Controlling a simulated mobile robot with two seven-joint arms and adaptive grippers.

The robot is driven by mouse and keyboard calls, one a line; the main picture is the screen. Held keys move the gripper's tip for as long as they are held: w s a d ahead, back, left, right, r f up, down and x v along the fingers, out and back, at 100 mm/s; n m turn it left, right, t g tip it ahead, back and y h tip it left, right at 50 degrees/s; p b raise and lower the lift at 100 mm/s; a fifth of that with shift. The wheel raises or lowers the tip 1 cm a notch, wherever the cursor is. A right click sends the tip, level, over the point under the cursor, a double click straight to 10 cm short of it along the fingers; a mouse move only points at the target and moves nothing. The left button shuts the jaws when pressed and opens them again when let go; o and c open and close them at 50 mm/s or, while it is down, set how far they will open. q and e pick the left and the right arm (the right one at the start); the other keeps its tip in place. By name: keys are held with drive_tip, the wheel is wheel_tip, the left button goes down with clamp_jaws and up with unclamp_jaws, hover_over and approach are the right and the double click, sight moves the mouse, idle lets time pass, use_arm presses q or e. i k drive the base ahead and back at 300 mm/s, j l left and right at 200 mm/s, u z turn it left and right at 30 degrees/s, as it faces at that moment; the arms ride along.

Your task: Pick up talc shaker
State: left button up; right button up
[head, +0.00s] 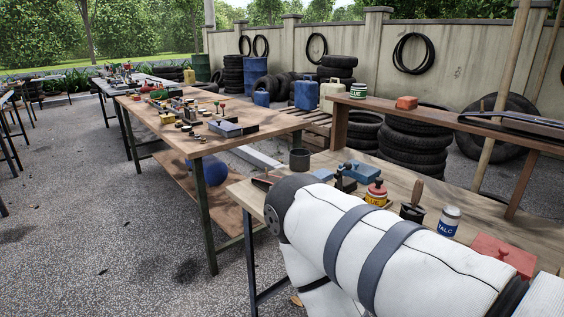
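The talc shaker (449,223) is a small white container with a dark blue "TALC" label. It stands upright on the near wooden workbench (400,178) at the right of the head view. A large white arm link of mine, with grey bands, crosses in front of the bench from the lower right, close below the shaker. Neither my left nor my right gripper shows in this view.
Around the shaker stand a dark pot with a brush (412,208), a red-topped glue pot (376,194) and a red box (503,252). A blue object (364,174) and a dark cup (300,159) are farther left. A raised shelf (450,119) runs behind.

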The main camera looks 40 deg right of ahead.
sight(450, 217)
drive_tip(key=z, duration=2.3)
drive_tip(key=j+z, duration=0.3)
drive_tip(key=j, duration=0.2)
drive_tip(key=j+z, duration=0.25)
drive_tip(key=j, duration=0.25)
